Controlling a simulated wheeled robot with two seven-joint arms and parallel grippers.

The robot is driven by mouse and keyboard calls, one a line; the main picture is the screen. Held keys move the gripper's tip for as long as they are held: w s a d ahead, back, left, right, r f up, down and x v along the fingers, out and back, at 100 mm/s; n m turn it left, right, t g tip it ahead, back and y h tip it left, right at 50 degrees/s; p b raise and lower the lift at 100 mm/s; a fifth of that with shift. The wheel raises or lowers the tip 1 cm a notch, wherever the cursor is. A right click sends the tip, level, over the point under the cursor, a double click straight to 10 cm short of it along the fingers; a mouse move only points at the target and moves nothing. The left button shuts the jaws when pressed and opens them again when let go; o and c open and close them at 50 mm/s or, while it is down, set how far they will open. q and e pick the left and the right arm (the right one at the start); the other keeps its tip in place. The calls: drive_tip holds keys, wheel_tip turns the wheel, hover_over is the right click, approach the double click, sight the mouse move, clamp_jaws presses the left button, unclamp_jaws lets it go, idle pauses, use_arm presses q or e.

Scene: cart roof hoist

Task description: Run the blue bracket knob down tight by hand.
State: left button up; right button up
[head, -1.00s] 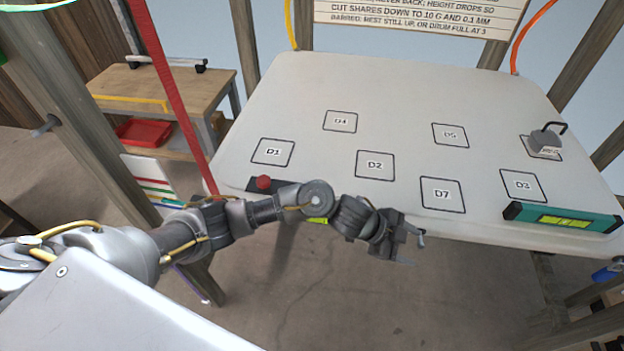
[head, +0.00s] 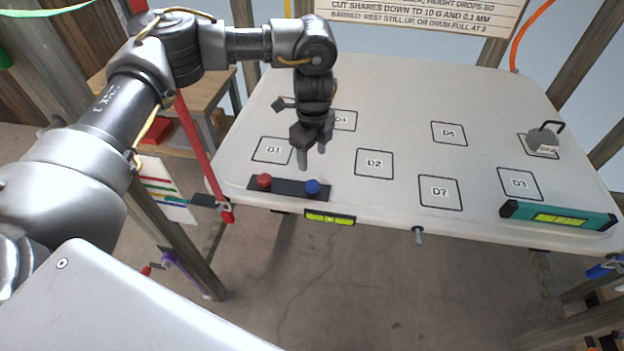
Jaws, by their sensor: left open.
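A round blue knob (head: 312,187) sits on the right end of a dark strip (head: 288,188) at the table's front edge. A second blue part (head: 603,270) shows at the right edge of the view, below the table's right corner; it is partly cut off, and I cannot tell which blue part is the bracket knob. My left gripper (head: 312,154) points down, open and empty, over the table between the D1 and D2 squares. It appears just behind and above the blue knob on the strip, apart from it. My right gripper is out of view.
A red knob (head: 264,181) sits on the strip's left end. A red post (head: 200,145) with a red clamp (head: 227,213) stands at the table's left corner. A green level (head: 560,217) and a grey weight (head: 545,139) lie at the right. The table's middle is clear.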

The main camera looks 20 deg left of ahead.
sight(312, 184)
use_arm(q)
wheel_tip(312, 184, down, 10)
drive_tip(key=shift+f+p, duration=0.25)
drive_tip(key=shift+p, duration=0.75)
drive_tip(key=c, duration=1)
